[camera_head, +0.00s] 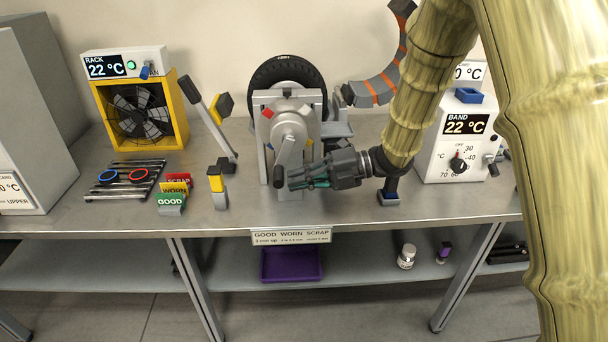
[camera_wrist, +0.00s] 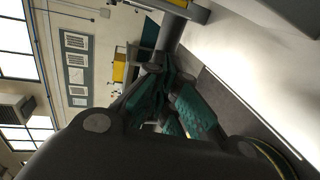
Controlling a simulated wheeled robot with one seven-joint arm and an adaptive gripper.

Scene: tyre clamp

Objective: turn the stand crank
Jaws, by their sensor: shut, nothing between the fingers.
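The stand (camera_head: 311,108) is a grey upright on the bench with a black tyre (camera_head: 287,72) behind its face. Its crank (camera_head: 284,157) is a grey arm hanging down from the hub, in front of the stand. My gripper (camera_head: 293,181) comes in from the right and points left, its fingertips at the crank's lower end. Whether they touch the crank cannot be told. The teal finger pads (camera_wrist: 180,110) show in the wrist view with the fingers together and nothing seen between them. The crank's lower end is partly hidden by the gripper.
A yellow-framed fan (camera_head: 138,112) and a grey lever (camera_head: 208,128) stand to the left. A white BAND box (camera_head: 447,150) stands to the right.

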